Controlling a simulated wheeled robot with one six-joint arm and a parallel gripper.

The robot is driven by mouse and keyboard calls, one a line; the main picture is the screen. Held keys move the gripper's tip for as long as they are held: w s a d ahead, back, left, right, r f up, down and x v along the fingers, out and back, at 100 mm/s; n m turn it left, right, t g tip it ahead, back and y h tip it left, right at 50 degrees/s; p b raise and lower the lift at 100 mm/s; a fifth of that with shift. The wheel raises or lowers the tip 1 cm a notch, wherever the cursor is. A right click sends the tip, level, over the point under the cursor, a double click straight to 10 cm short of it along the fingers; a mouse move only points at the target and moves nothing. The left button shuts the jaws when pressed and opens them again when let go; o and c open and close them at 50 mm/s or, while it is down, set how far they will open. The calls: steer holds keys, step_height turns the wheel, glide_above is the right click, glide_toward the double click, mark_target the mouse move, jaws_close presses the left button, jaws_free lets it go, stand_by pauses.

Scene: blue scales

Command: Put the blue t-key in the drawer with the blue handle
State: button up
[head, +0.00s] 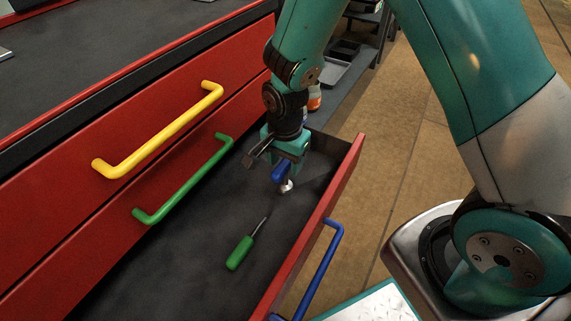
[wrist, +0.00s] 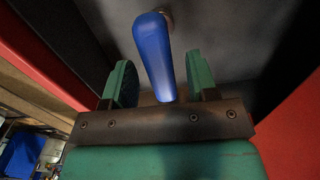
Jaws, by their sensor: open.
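The blue t-key (head: 283,172) is at the far end of the open drawer (head: 150,285), which has the blue handle (head: 322,270) on its front. Its metal end points down near the drawer floor; I cannot tell whether it touches. My gripper (head: 279,156) is low over that end of the drawer, around the key. In the wrist view the key's blue handle (wrist: 155,50) lies between the two teal fingers of my gripper (wrist: 161,82), with gaps on both sides. The gripper is open. The key's metal part is mostly hidden in the wrist view.
A green-handled screwdriver (head: 240,252) lies in the same drawer, nearer the camera. Shut drawers with a yellow handle (head: 158,132) and a green handle (head: 185,180) are at the left. The drawer's red front wall (head: 312,225) is close to the gripper's right.

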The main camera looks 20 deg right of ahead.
step_height(320, 180, up, 9)
steer(key=shift+r+p, duration=0.2)
steer(key=shift+p, duration=1.05)
steer(key=s+a+r+n+y, duration=0.2)
steer(key=s+r+n, duration=0.7)
steer(key=s+a+r+n+y, duration=0.2)
steer(key=s+r+n, duration=0.7)
steer(key=shift+s+a, duration=0.15)
steer(key=shift+s, duration=0.25)
